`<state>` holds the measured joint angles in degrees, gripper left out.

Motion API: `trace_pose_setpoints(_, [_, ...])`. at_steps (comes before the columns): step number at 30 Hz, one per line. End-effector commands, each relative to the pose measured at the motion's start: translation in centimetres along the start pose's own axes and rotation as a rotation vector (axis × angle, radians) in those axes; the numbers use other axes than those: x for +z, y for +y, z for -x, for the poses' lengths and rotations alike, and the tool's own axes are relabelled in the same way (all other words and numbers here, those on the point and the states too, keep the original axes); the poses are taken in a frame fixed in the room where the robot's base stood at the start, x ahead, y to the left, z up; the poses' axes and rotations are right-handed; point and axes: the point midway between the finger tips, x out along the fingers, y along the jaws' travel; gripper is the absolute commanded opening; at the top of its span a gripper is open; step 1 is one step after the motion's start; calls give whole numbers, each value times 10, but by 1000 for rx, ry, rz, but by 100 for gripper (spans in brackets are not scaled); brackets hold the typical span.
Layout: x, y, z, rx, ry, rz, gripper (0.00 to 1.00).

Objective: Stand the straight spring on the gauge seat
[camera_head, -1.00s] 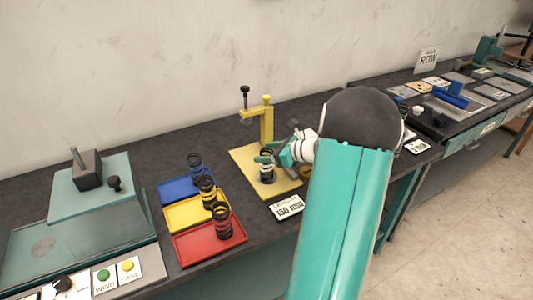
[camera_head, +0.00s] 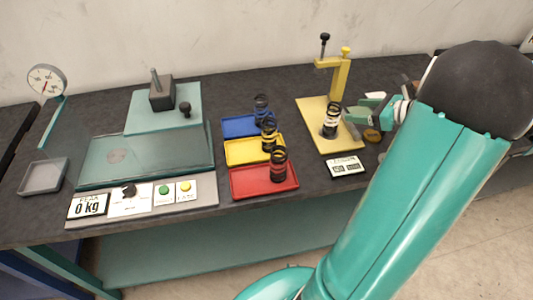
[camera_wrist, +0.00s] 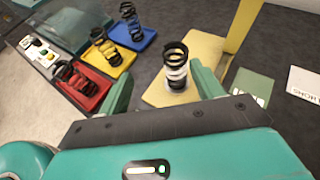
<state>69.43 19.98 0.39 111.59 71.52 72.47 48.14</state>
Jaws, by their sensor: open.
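A dark coil spring with a pale band (camera_head: 331,120) stands upright on the yellow gauge base (camera_head: 313,109), beside the yellow gauge post. In the wrist view this spring (camera_wrist: 176,60) looks upright, and its foot hides the seat under it. My gripper (camera_head: 357,115) is open just to the right of the spring in the head view. In the wrist view my gripper's two green fingers (camera_wrist: 162,90) are spread, with the spring beyond and between them and a gap to each side. I cannot tell whether a finger touches it.
Dark springs stand in the blue tray (camera_head: 236,126), yellow tray (camera_head: 240,151) and red tray (camera_head: 250,182). A label card (camera_head: 345,166) lies in front of the gauge. A teal press (camera_head: 110,160) with a button panel and a dial are at left.

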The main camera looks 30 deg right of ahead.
Motion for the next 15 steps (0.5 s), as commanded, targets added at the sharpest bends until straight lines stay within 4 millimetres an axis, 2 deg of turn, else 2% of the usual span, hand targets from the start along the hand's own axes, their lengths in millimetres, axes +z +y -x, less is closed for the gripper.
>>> trace_pose_setpoints(1, [17,18,-14,48,29,77,66])
trace_pose_setpoints(3, [38,52,-34,131,86,220,66])
trace_pose_setpoints(7, [72,130,-63,310,197,557,66])
trace_pose_setpoints(11, [94,203,-74,478,277,920,66])
trace_pose_setpoints(15, [105,272,-70,638,330,1328,66])
